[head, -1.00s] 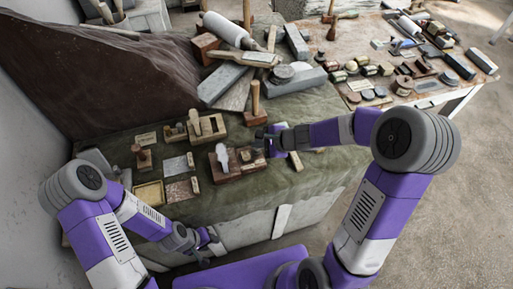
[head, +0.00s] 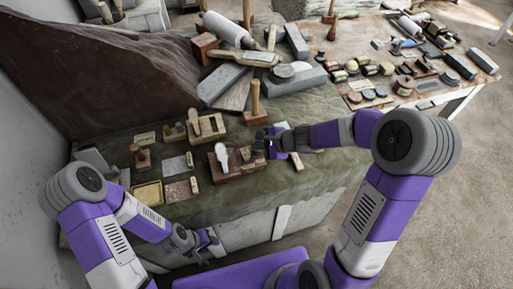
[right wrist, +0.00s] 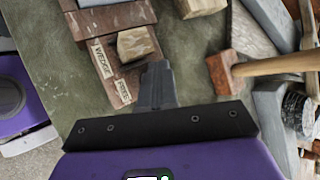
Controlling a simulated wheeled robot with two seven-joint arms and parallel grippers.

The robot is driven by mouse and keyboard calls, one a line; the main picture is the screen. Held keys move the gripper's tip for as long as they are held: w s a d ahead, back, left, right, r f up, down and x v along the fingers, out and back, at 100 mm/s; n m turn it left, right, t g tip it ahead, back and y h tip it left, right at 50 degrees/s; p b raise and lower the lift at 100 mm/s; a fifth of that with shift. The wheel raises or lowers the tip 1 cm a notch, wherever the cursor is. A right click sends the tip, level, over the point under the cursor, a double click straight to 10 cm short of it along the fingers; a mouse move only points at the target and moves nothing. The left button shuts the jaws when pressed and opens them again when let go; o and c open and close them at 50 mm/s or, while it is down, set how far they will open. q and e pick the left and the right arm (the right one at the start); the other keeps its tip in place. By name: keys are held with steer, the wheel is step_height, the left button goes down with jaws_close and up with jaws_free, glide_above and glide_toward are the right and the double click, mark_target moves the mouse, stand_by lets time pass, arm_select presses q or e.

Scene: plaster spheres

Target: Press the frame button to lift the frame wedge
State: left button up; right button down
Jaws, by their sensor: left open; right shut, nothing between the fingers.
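A dark wooden frame (head: 230,177) stands on the green cloth, with an upright whitish piece (head: 222,156) at its left. In the right wrist view, part of the wooden frame (right wrist: 104,19) shows a pale tan block (right wrist: 137,44) and paper labels (right wrist: 103,58), one reading "WEDGE". I cannot tell for sure which part is the button. My right gripper (head: 262,146) is shut and empty at the frame's right end; its fingertips (right wrist: 156,72) appear just beside the tan block, contact unclear. My left gripper (head: 209,247) is open and empty in front of the table's edge.
A wooden-handled mallet (head: 255,104) stands behind my right gripper; it also shows in the right wrist view (right wrist: 275,66). Wooden tools, small plates and a shallow tray (head: 149,194) lie to the left. Grey stone blocks (head: 220,84) crowd the back. Bare cloth lies near the right front.

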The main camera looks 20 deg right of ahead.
mark_target(259, 152)
steer(key=shift+r, duration=0.1)
steer(key=shift+r+p, duration=0.85)
step_height(259, 152, up, 5)
steer(key=p, duration=0.4)
stand_by(0.4)
stand_by(0.5)
